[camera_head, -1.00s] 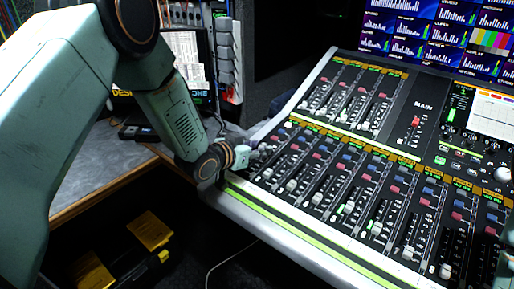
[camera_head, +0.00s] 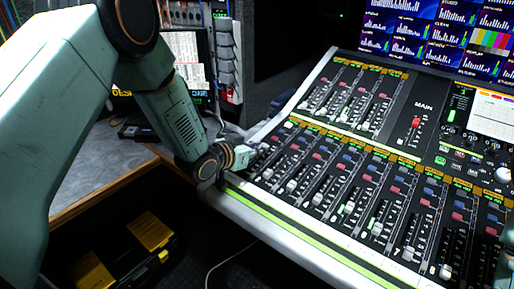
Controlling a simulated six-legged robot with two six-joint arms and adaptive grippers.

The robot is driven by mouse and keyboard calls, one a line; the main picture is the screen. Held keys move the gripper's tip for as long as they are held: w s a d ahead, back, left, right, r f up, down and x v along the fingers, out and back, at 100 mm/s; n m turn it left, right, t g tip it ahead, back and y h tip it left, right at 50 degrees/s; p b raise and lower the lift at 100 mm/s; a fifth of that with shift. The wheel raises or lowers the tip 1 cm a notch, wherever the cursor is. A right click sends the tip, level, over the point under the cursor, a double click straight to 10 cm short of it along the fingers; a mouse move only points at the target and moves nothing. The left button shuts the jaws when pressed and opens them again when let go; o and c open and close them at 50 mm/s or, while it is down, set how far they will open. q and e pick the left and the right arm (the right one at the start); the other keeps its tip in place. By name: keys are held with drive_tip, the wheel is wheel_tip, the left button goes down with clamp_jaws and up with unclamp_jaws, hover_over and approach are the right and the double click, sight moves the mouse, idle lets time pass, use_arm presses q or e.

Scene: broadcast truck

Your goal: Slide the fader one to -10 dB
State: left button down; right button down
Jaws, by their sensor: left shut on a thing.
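The mixing console (camera_head: 300,229) fills the right half of the head view, with a lower row of several faders running from left to lower right. My left gripper (camera_head: 262,150) is at the left end of this lower row, low over the panel. It is shut on the leftmost fader's cap, fader one. The fingers hide the cap, and its scale is too small to read. The neighbouring fader cap (camera_head: 267,174) is just below and right of the fingers, apart from them. My right gripper is not in view.
An upper fader bank (camera_head: 346,98) and a red main fader (camera_head: 415,123) lie farther back. Meter screens (camera_head: 430,30) stand behind the console. A grey desk (camera_head: 95,172) is at left, with a black and yellow case (camera_head: 125,258) below it.

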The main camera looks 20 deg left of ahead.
use_arm(q)
drive_tip(key=shift+s+a+f+p, duration=0.1)
drive_tip(key=shift+s+a+p, duration=0.25)
drive_tip(key=shift+s, duration=0.5)
drive_tip(key=shift+s+a+f+p, duration=0.1)
drive_tip(key=shift+s+a+p, duration=0.2)
drive_tip(key=shift+s, duration=0.55)
drive_tip(key=c, duration=1.3)
unclamp_jaws()
drive_tip(key=v, duration=1.1)
drive_tip(key=shift+a, duration=0.1)
drive_tip(key=shift+s+r, duration=0.25)
drive_tip(key=shift+s, duration=0.15)
drive_tip(key=shift+s+f, duration=0.1)
